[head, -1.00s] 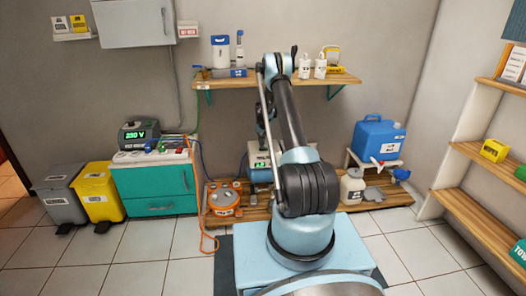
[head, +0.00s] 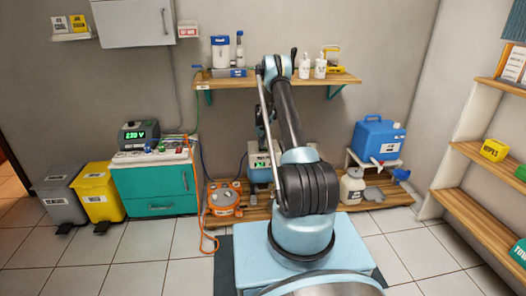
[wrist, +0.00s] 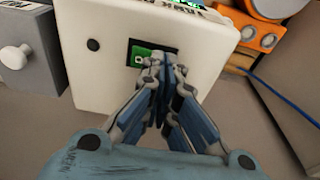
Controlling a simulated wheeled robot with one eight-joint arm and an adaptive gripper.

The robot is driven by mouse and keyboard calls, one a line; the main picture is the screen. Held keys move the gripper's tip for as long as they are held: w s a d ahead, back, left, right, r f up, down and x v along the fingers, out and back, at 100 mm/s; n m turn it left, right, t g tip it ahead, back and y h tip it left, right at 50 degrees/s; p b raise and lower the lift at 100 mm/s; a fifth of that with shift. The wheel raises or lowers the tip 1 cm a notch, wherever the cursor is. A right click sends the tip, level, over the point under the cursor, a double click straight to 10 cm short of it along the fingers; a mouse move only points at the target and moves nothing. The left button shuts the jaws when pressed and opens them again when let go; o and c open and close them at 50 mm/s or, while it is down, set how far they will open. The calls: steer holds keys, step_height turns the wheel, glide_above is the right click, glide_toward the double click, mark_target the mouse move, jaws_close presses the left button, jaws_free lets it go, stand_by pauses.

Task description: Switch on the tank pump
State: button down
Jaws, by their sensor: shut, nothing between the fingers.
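In the wrist view a white box (wrist: 95,75) fills the upper middle, with partly cut-off dark lettering on its edge. A green switch (wrist: 143,50) in a dark frame is set in its face, and a white mark shows on the green. My gripper (wrist: 163,68) is shut and empty, its fingertips in front of the switch and covering its lower right part. I cannot tell whether they touch it. A pale device with a green display (head: 260,160) shows partly behind the arm.
An orange unit (wrist: 262,30) and a blue cable (wrist: 275,95) lie right of the box in the wrist view. A grey box with a white knob (wrist: 15,57) stands left. A wall shelf (head: 285,80) with bottles hangs above in the head view.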

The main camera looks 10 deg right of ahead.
steer(key=shift+f, duration=0.35)
stand_by(0.3)
steer(key=shift+r, duration=3.55)
